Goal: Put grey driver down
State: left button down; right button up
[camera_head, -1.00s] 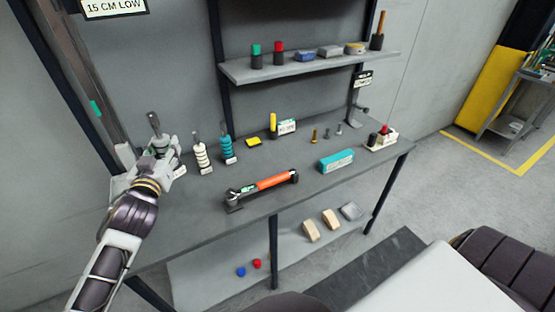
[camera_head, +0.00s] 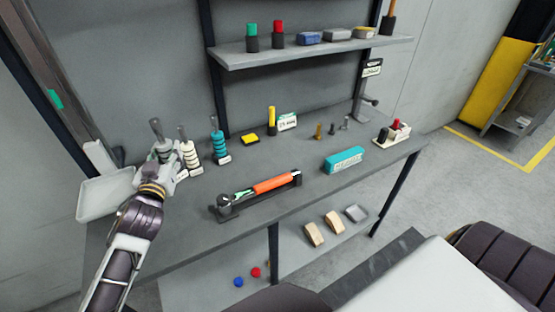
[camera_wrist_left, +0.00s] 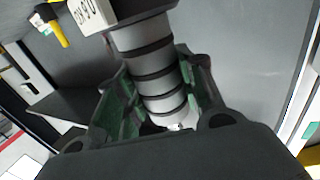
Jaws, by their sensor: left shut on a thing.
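The grey driver (camera_head: 161,146) stands roughly upright in my left gripper (camera_head: 163,170), at the left end of the workbench. In the left wrist view its ribbed grey handle (camera_wrist_left: 150,65) sits between the green-lined fingers (camera_wrist_left: 152,108), with a white labelled block (camera_wrist_left: 93,12) at its upper end. I cannot tell whether the driver touches the bench. A white-banded driver (camera_head: 189,156) stands just right of the gripper, and a teal-banded driver (camera_head: 219,146) stands further right. My right gripper is out of view.
A white tray (camera_head: 98,207) lies left of the gripper. An orange-handled tool (camera_head: 273,185) lies in a dark holder near the front edge. A teal box (camera_head: 345,159) is to the right. A shelf (camera_head: 300,57) hangs above the back. Bare bench lies before the drivers.

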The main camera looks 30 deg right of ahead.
pick_arm(q)
jog(key=shift+w, duration=0.1)
dwell(0.4)
jog(key=shift+f, duration=0.1)
notch_tip(320, 180, down, 5)
jog(key=shift+f+b, duration=0.2)
jog(key=shift+b, duration=0.15)
jog(key=shift+f, duration=0.35)
